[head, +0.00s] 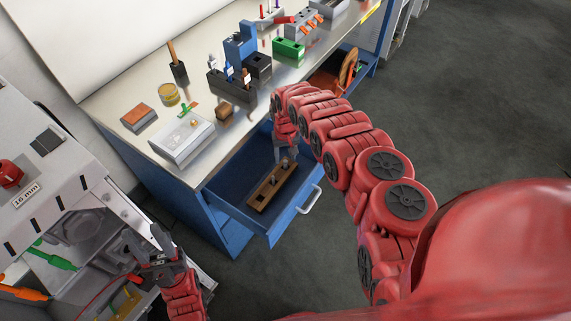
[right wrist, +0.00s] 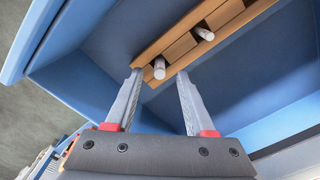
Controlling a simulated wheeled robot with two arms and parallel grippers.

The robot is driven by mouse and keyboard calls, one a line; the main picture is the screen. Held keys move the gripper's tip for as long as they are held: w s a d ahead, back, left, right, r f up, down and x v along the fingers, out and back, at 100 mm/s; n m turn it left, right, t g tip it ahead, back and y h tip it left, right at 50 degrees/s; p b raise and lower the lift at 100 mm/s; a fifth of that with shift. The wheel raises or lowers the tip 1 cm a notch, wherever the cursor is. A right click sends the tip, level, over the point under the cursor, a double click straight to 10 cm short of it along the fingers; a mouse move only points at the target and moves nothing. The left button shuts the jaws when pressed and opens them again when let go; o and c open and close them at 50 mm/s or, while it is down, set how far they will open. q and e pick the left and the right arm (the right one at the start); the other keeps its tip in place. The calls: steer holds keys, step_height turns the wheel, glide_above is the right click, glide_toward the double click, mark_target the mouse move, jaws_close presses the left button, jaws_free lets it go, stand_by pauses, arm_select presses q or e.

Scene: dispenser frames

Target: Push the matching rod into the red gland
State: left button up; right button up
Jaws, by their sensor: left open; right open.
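A red round fitting (head: 10,174), which looks like the red gland, sits at the left edge of the head view on a grey cabinet, above a label reading "16 mm" (head: 27,193). A brown wooden rack (head: 263,196) lies in the open blue drawer. The right wrist view shows two pale rods (right wrist: 159,68) (right wrist: 203,33) standing in the rack (right wrist: 179,48). My right gripper (right wrist: 160,78) is open, its fingertips apart on either side of the nearer rod's end. My left gripper (head: 155,250) is open and empty beside the grey cabinet.
The blue drawer (head: 228,198) is pulled out from the workbench (head: 105,103), its handle (head: 310,200) facing right. A white box (head: 180,142), dark block (head: 232,88) and green block (head: 288,50) stand on the bench. Green (head: 54,258) and orange (head: 24,293) handles are near the cabinet.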

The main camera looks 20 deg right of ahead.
steer(key=shift+f, duration=1)
jaws_close()
